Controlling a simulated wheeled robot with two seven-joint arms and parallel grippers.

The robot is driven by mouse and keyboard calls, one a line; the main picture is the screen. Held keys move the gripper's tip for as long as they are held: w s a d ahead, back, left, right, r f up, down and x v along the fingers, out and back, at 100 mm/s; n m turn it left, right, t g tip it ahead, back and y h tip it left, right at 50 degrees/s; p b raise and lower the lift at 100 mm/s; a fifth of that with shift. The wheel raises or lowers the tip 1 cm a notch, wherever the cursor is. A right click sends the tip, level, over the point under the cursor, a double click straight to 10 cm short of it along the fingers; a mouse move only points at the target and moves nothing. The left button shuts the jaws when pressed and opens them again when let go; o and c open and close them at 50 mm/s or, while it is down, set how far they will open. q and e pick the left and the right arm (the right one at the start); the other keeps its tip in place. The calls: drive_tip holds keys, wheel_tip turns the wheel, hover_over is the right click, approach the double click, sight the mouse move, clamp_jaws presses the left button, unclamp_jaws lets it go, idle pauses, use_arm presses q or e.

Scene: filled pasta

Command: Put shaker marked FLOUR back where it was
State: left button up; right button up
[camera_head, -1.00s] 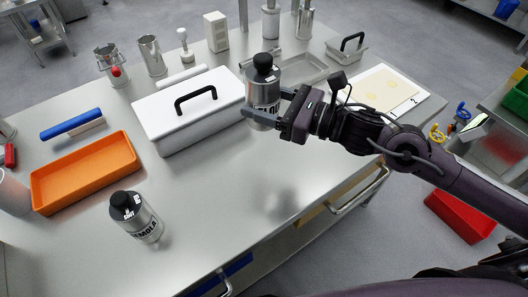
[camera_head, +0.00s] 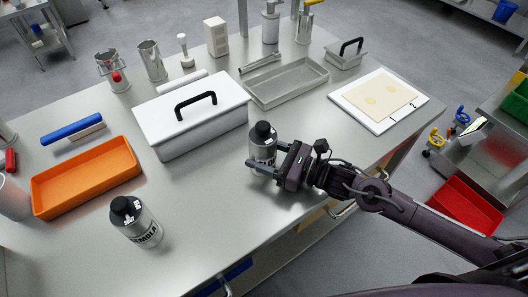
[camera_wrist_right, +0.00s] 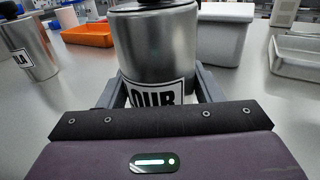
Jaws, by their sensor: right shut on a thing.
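The FLOUR shaker (camera_head: 262,145) is a metal can with a black top, near the middle of the steel table. My right gripper (camera_head: 266,168) is shut on it, with one finger on each side. In the right wrist view the shaker (camera_wrist_right: 160,45) stands upright between the fingers, and part of its label, reading "OUR", shows. Its base is low, at or close to the table top; I cannot tell if it touches. A similar shaker marked SEMOLA (camera_head: 135,222) stands at the front left. My left gripper is not in view.
A white lidded box (camera_head: 192,115) stands just behind and left of the held shaker. An orange tray (camera_head: 88,180) lies at the left. A grey tray (camera_head: 287,84) and a white board with dough (camera_head: 380,98) lie behind. The table's front middle is clear.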

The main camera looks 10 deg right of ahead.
drive_tip(key=o, duration=1.2)
drive_tip(key=shift+f, duration=0.1)
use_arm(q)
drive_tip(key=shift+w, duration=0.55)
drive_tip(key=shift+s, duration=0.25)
